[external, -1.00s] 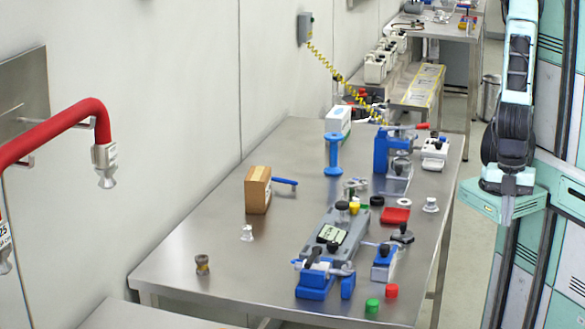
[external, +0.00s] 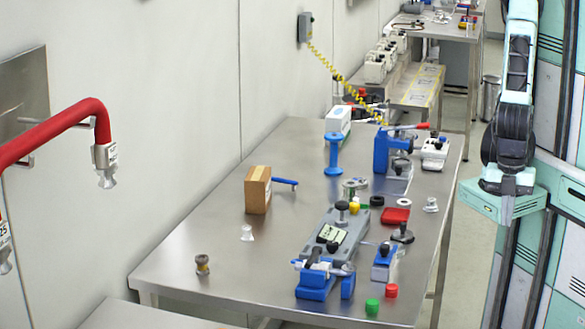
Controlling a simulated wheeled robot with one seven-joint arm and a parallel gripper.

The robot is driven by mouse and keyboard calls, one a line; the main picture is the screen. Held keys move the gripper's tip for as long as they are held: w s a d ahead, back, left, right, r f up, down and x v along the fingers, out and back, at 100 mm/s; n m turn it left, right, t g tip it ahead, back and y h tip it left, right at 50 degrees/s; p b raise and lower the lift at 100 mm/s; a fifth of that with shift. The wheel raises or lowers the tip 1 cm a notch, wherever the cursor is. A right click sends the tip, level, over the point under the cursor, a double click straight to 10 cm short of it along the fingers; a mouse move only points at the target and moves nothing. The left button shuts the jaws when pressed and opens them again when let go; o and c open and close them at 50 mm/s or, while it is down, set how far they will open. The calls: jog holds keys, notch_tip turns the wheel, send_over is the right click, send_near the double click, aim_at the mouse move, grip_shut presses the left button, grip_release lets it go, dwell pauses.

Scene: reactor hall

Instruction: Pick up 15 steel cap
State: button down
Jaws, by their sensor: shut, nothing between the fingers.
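I cannot tell which small part is the 15 steel cap, as no number is readable. In the external view, a pale metallic flanged piece (external: 247,233) stands alone on the steel table (external: 190,235), in front of a cardboard box. Another small silvery piece (external: 431,205) stands near the table's right edge, right of the red tray. A grey ring-shaped piece (external: 404,202) lies just behind that tray. My arm rises from its mount at the right and leaves the top of the picture. My gripper is out of view.
A brass-coloured piece (external: 202,264) stands front left. The table's left part is mostly clear. A red pipe (external: 60,130) is at left.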

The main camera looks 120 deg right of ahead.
jog(key=c, duration=2.1)
grip_release()
jog(key=shift+c, duration=0.2)
jog(key=o, duration=1)
